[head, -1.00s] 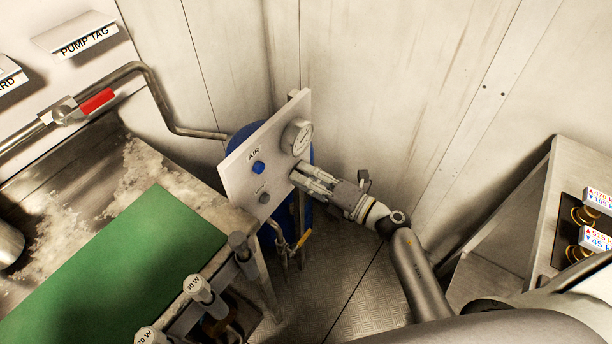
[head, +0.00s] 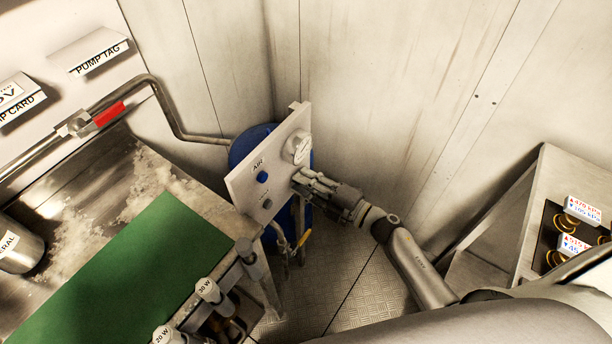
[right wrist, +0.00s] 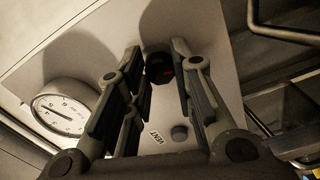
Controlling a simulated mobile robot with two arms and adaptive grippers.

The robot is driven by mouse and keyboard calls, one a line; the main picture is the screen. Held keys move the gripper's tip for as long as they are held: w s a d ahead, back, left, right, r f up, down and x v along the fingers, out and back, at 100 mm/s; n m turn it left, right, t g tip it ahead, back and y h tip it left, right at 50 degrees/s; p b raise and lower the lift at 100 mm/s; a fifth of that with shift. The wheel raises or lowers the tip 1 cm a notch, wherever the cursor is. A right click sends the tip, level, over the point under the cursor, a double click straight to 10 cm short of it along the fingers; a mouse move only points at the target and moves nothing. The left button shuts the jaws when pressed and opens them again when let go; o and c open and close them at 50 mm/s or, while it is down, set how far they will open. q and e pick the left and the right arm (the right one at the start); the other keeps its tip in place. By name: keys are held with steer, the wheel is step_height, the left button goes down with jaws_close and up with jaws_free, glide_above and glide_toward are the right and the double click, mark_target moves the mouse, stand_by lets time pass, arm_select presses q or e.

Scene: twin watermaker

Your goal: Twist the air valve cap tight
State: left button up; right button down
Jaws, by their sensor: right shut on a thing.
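A pale panel (head: 239,184) stands tilted in front of a blue tank (head: 240,149). It bears a round gauge (head: 298,148), a blue knob (head: 262,177) by the AIR label and a small grey knob (head: 267,203). My right gripper (head: 299,181) reaches the panel's right part, below the gauge. The VENT knob (right wrist: 180,132) is apart from the fingers. My left gripper is out of view.
A metal bench with a green mat (head: 140,270) lies left of the panel. A red-handled pipe valve (head: 108,114) is on the wall. A yellow-handled tap (head: 304,238) hangs below the panel. A cabinet (head: 530,205) stands at the right.

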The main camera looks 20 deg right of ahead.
steer(key=shift+m+p, duration=2.9)
steer(key=shift+m, duration=4.5)
steer(key=c, duration=1.2)
jaws_free()
steer(key=shift+c, duration=0.2)
